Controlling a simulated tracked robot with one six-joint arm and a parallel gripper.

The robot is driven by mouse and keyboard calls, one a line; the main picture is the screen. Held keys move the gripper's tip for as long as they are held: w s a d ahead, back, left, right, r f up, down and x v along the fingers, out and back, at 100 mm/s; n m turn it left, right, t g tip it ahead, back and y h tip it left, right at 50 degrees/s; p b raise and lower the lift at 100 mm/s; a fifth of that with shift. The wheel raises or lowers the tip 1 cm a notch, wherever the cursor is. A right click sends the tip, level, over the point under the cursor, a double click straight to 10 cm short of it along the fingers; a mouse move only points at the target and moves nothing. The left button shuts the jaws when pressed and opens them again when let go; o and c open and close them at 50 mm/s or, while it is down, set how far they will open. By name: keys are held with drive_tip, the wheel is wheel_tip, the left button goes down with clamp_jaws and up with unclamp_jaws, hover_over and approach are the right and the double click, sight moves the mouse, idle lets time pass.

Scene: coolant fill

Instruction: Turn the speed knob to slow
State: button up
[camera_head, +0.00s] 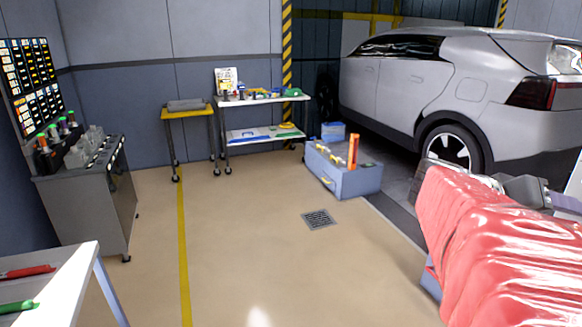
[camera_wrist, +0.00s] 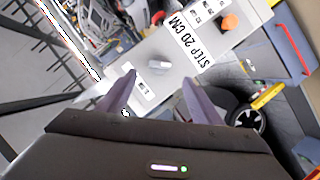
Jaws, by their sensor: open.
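In the wrist view a light grey control panel (camera_wrist: 205,52) lies ahead of my gripper. Small labels near the knob are too small to read. My gripper (camera_wrist: 160,88) is open, its two dark fingers apart on either side of the knob's line, with nothing between them. The knob appears just beyond the fingertips; I cannot tell the gap. In the head view my red-covered arm fills the lower right, and I cannot make out the knob.
A grey car (camera_head: 450,85) stands at the back right. A grey-blue box (camera_head: 345,178) with orange items sits on the floor beside a drain grate (camera_head: 319,219). A white cart (camera_head: 265,100) and yellow-topped cart (camera_head: 187,112) stand at the back wall. The middle floor is clear.

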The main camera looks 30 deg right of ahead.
drive_tip(key=x, duration=0.9)
drive_tip(key=shift+d, duration=0.3)
drive_tip(key=shift+f, duration=0.1)
